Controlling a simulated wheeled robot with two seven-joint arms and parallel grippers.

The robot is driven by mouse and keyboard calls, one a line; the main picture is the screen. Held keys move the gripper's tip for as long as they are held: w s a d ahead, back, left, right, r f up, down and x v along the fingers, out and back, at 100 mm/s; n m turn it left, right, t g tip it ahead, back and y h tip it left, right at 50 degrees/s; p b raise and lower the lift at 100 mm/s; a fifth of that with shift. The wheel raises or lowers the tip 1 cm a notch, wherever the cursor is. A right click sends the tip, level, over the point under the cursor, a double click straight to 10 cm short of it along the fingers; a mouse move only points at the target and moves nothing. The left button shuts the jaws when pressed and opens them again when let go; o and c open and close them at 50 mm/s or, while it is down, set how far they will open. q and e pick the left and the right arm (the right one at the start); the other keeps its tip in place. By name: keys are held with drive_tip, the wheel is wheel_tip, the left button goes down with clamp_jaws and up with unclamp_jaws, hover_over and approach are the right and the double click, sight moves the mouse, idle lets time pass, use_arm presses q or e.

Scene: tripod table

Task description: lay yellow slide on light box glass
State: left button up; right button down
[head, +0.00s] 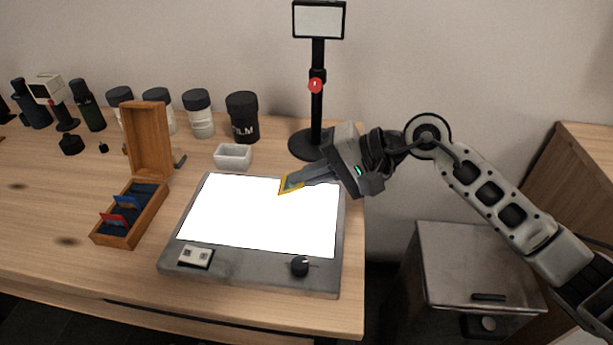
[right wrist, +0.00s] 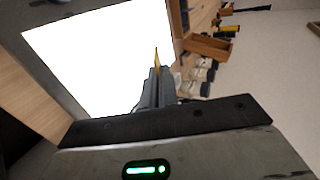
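The light box (head: 170,262) lies on the table, its white glass (head: 250,225) lit; the glass also fills the upper left of the right wrist view (right wrist: 90,55). The yellow slide (head: 286,188) is in my right gripper (head: 294,182), over the upper right part of the glass. In the right wrist view the slide (right wrist: 157,57) shows edge-on between the fingertips (right wrist: 157,72). My right gripper is shut on it. I cannot tell whether the slide touches the glass. My left gripper is not in view.
An open wooden box (head: 130,225) with a red and a blue slide stands left of the light box. A white dish (head: 233,156), a black film canister (head: 242,118) and a black stand (head: 317,95) are behind it. A knob (head: 299,265) sits on its front edge.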

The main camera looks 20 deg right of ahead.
sight(307, 214)
drive_tip(key=shift+w+f+b, duration=0.1)
drive_tip(key=shift+f+b, duration=0.25)
drive_tip(key=shift+f, duration=1.1)
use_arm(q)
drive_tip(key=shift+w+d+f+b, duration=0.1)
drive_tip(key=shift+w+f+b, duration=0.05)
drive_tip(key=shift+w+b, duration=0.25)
use_arm(e)
drive_tip(key=shift+f, duration=1.8)
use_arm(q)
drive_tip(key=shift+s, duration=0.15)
use_arm(e)
drive_tip(key=c, duration=1.6)
unclamp_jaws()
drive_tip(key=shift+f, duration=0.2)
use_arm(q)
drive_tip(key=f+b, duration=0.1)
drive_tip(key=b, duration=0.2)
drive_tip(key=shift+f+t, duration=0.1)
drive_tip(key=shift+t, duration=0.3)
use_arm(e)
drive_tip(key=v, duration=1.6)
drive_tip(key=shift+r, duration=0.3)
